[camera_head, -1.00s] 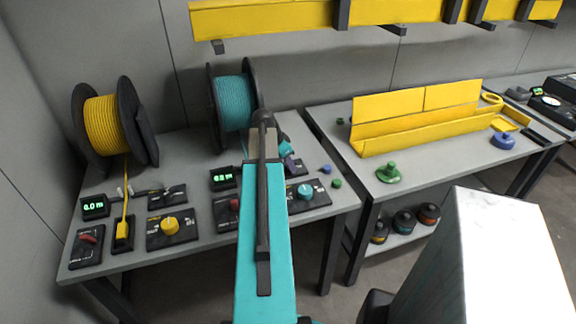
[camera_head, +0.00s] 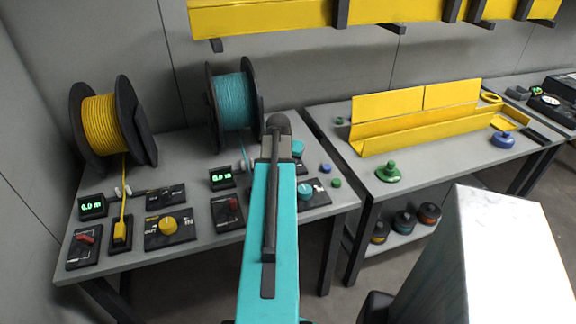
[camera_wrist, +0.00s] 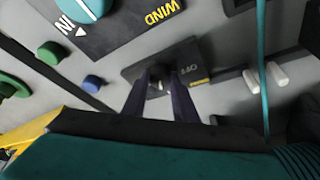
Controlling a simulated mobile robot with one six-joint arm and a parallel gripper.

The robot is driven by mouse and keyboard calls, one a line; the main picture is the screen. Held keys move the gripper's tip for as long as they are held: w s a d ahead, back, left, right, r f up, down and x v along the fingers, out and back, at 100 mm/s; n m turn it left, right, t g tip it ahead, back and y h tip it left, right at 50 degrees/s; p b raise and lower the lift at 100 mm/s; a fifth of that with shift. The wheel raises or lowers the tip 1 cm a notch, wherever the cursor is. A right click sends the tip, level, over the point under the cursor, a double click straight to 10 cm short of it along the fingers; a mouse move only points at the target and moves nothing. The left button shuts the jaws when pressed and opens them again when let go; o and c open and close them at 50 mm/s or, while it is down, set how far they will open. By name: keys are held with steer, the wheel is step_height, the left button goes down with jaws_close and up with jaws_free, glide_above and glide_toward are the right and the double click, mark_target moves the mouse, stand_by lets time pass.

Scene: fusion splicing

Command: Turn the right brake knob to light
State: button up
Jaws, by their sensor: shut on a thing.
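The right brake knob (camera_wrist: 160,78) is a small dark knob on a black plate (camera_wrist: 188,62) marked "OFF", with a yellow label. In the wrist view the two dark fingers of my gripper (camera_wrist: 164,96) straddle it and are shut on it. The fingers hide part of the knob, so I cannot read its exact setting. In the head view my arm hides this knob and my gripper. The similar left brake plate (camera_head: 166,195) is in plain view on the same table.
A cyan knob (camera_head: 305,190) on a "WIND" plate lies right of my arm. The cyan spool (camera_head: 235,101) stands behind, and a red switch (camera_head: 231,205) lies left. Small green and blue pieces lie to the right.

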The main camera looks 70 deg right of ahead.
steer(key=shift+s+n+t+y, duration=0.15)
steer(key=shift+n+t, duration=0.2)
steer(key=shift+n, duration=0.7)
steer(key=shift+s+n+t+y, duration=0.15)
steer(key=shift+n+t, duration=0.2)
steer(key=shift+n, duration=0.7)
steer(key=shift+f, duration=0.1)
steer(key=o, duration=1)
steer(key=shift+o, duration=0.2)
steer(key=shift+r, duration=0.2)
steer(key=b+v, duration=0.1)
steer(key=v, duration=1.2)
steer(key=shift+s+a+r+b, duration=0.15)
steer(key=shift+a+r+b, duration=0.1)
steer(key=shift+b, duration=0.1)
